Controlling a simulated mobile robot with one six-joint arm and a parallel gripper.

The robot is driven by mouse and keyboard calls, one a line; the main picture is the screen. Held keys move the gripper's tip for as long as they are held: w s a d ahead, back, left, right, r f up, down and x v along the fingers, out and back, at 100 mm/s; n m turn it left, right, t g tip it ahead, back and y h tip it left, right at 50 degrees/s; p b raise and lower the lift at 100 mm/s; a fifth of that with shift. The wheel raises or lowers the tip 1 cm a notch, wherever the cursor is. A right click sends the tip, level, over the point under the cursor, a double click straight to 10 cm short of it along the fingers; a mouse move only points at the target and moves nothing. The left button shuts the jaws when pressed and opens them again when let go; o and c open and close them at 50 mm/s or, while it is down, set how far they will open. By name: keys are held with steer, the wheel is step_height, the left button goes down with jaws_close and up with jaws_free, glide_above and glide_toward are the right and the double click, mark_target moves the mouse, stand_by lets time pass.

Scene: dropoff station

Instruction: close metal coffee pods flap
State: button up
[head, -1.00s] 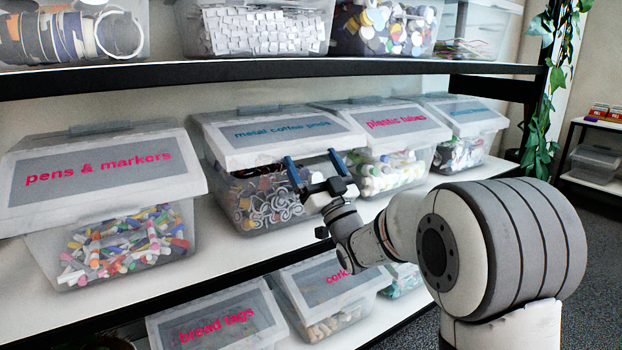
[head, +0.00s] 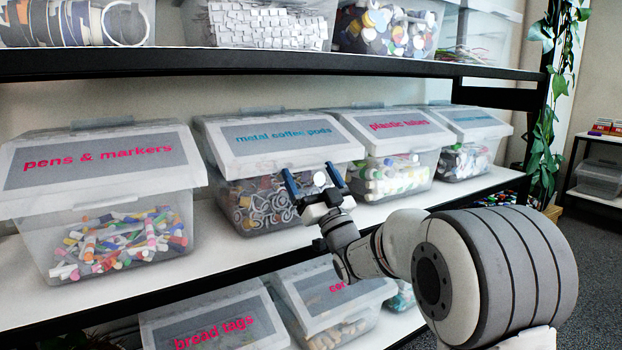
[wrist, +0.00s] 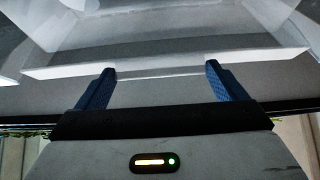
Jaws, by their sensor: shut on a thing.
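The metal coffee pods bin (head: 262,215) is a clear tub on the middle shelf, with dark and silvery pods inside. Its whitish flap (head: 330,155) has a grey label with blue letters and slopes down over the front. The flap looks lowered; whether it is fully seated is hard to tell. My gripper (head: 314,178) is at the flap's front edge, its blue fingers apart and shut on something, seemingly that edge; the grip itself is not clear. In the wrist view the flap's pale edge (wrist: 265,57) crosses by the fingertips of my gripper (wrist: 160,68).
The pens and markers bin (head: 120,240) stands to the left and the plastic tubes bin (head: 398,175) close on the right. A shelf with a black edge (head: 250,70) runs above. Lower bins, one labelled bread tags (head: 215,325), sit below. A plant hangs at the right.

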steer(key=shift+w+f, duration=0.15)
steer(key=shift+f, duration=0.4)
steer(key=o, duration=1)
steer(key=shift+c, duration=0.2)
steer(key=shift+o, duration=0.7)
steer(key=shift+w+a+f, duration=0.1)
steer(key=shift+w, duration=0.05)
steer(key=v, duration=0.7)
steer(key=shift+s+d+p, duration=0.3)
steer(key=shift+s+p, duration=0.15)
